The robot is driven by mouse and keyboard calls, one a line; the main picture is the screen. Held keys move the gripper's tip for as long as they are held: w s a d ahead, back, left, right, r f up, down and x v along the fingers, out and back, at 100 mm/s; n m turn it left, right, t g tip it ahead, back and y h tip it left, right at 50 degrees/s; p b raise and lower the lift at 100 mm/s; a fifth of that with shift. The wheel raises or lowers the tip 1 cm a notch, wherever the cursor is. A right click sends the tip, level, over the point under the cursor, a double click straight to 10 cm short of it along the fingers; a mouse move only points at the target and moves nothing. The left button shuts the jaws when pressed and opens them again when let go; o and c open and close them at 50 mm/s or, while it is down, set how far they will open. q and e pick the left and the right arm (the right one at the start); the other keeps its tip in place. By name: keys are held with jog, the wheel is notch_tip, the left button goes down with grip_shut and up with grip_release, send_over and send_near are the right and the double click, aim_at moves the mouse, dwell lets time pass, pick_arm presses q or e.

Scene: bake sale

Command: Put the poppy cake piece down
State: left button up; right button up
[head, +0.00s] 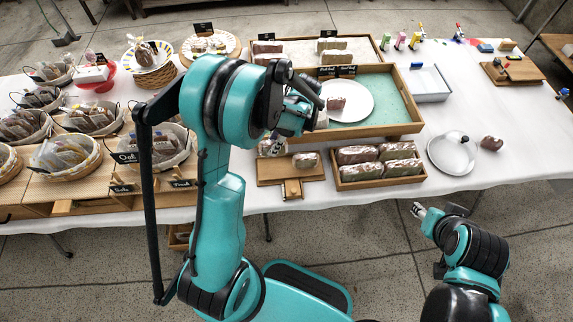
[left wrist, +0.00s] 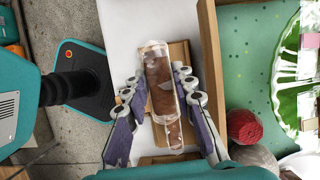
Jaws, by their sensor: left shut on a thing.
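The poppy cake piece (left wrist: 163,85), a long brown piece in clear wrap, lies between the fingers of my left gripper (left wrist: 150,105) in the left wrist view. The gripper is shut on it. In the head view, one end of the piece (head: 306,160) shows over the small wooden board (head: 270,175), right of my left gripper (head: 275,147). The board also shows under the piece in the left wrist view (left wrist: 184,55). I cannot tell whether the piece touches the board. My right gripper (head: 419,210) is in front of the table, away from the cake; its opening is unclear.
A wooden crate of wrapped loaves (head: 382,180) stands close right of the board. Behind is a green-floored tray (head: 393,105) with a white plate (head: 362,110). Baskets (head: 68,170) fill the left. The white cloth at right (head: 520,130) is mostly clear.

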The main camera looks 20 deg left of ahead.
pick_arm(q)
jog(key=shift+m, duration=0.3)
jog(key=f+b, duration=0.1)
jog(key=f, duration=0.2)
jog(key=f+b, duration=0.1)
jog(key=f, duration=0.2)
jog(key=shift+w+a, duration=0.1)
jog(key=shift+a, duration=0.1)
jog(key=shift+f+b, duration=0.65)
jog(key=shift+f, duration=1.4)
jog(key=shift+d, duration=0.1)
jog(key=shift+f, duration=0.15)
jog(key=o, duration=0.7)
